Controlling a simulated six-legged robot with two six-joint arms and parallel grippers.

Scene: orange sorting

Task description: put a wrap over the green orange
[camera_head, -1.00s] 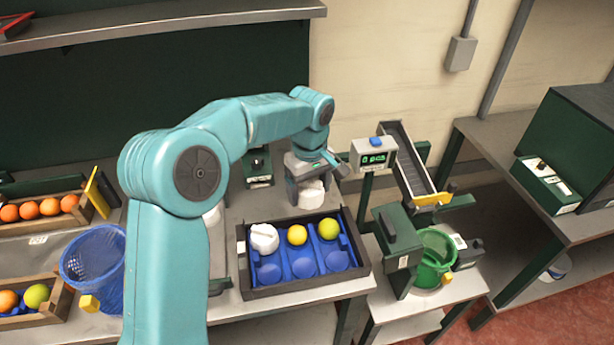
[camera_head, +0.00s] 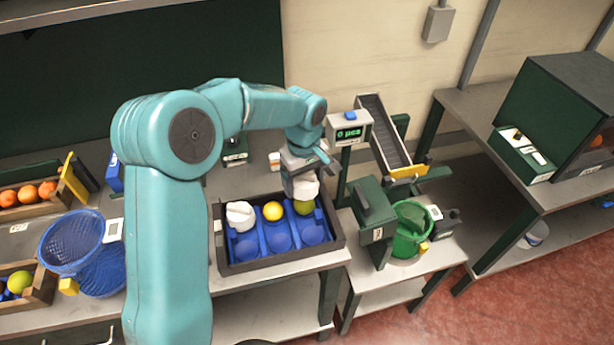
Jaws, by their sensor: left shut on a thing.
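My left gripper (camera_head: 303,184) is over the back right pocket of the dark tray (camera_head: 283,263). It is shut on a white wrap (camera_head: 306,187). The wrap is at the top of the green orange (camera_head: 304,207), whose lower part shows below it. I cannot tell whether the wrap is touching or just above it. A yellow orange (camera_head: 273,211) sits bare in the back middle pocket. A white-wrapped piece (camera_head: 240,214) sits in the back left pocket. My right gripper is not in view.
The front blue pockets (camera_head: 279,236) are empty. A blue mesh basket (camera_head: 74,246) and crates of oranges (camera_head: 28,200) stand at left. A green bucket (camera_head: 413,230), a chute (camera_head: 385,137) and a counter display (camera_head: 349,131) stand at right.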

